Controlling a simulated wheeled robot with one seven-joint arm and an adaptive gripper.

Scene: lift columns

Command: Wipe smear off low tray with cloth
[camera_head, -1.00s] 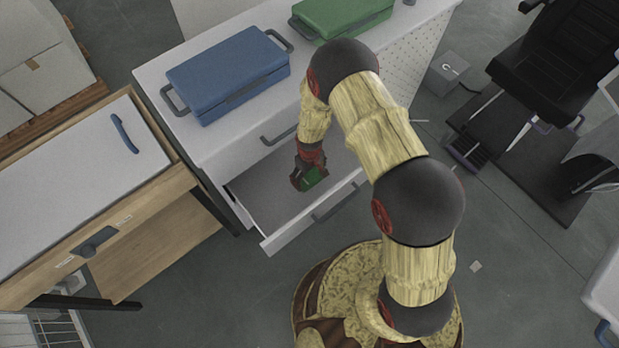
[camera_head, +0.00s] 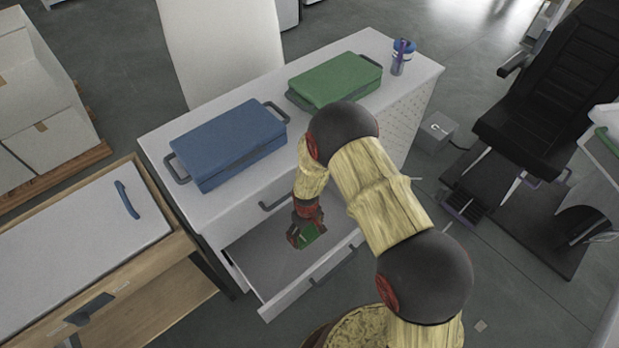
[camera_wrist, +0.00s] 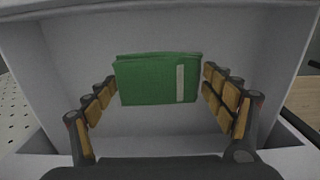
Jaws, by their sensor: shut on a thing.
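My gripper (camera_head: 306,232) is inside the open white low tray (camera_head: 262,262), a pulled-out drawer under the white cabinet top. It is shut on a green cloth (camera_head: 308,236), a folded block. In the wrist view the cloth (camera_wrist: 150,80) shows a white stripe near its right end and sits between the finger rows of my gripper (camera_wrist: 160,80). Pale tray walls surround it there. I cannot tell whether the cloth touches the tray floor. No smear shows clearly; the floor under my gripper and the cloth is hidden, with a darker patch beside them.
A blue case (camera_head: 228,145) and a green case (camera_head: 335,80) lie on the cabinet top, with a cup of pens (camera_head: 402,58) at its far right. A wooden bench (camera_head: 75,260) stands at left. A black chair (camera_head: 540,110) and a grey box (camera_head: 436,130) stand at right.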

